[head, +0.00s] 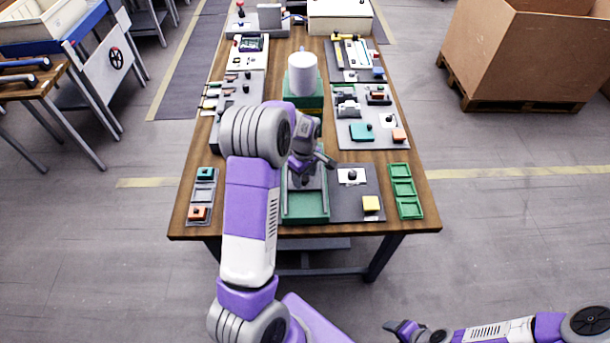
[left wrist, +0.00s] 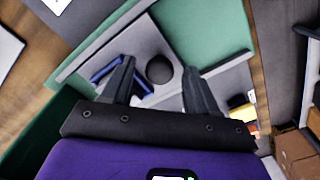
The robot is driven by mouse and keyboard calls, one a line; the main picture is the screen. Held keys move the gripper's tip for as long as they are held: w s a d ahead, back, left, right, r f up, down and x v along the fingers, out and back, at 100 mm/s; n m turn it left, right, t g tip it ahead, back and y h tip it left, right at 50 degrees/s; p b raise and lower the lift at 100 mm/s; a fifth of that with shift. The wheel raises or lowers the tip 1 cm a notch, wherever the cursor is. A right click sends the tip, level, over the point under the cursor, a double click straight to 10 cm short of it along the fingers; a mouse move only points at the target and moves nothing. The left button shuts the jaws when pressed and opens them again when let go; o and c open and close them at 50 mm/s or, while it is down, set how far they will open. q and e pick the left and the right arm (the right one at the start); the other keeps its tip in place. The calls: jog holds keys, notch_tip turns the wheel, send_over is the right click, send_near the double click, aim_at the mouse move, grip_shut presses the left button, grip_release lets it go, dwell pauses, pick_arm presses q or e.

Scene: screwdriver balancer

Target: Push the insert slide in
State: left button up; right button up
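The insert slide looks like a grey plate (left wrist: 140,42) with a round black knob (left wrist: 159,69), set in a green fixture (head: 305,208) at the near middle of the table. The fixture's green floor (left wrist: 208,28) shows beside the plate in the left wrist view. My left gripper (head: 312,168) is over the fixture and hides much of the slide in the head view. In the left wrist view its two fingers (left wrist: 160,88) are spread apart on either side of the knob; contact cannot be told. My right gripper (head: 402,327) is low at the bottom right, away from the table.
A grey mat with a yellow block (head: 371,203) lies right of the fixture. A green tray (head: 404,187) is at the right edge, and a small tray with coloured blocks (head: 201,195) at the left. A white cylinder (head: 302,72) stands behind on a green base.

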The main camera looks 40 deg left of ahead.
pick_arm(q)
jog(key=shift+r, duration=0.1)
notch_tip(320, 180, up, 7)
jog(key=shift+r+p, duration=0.2)
jog(key=shift+p, duration=0.25)
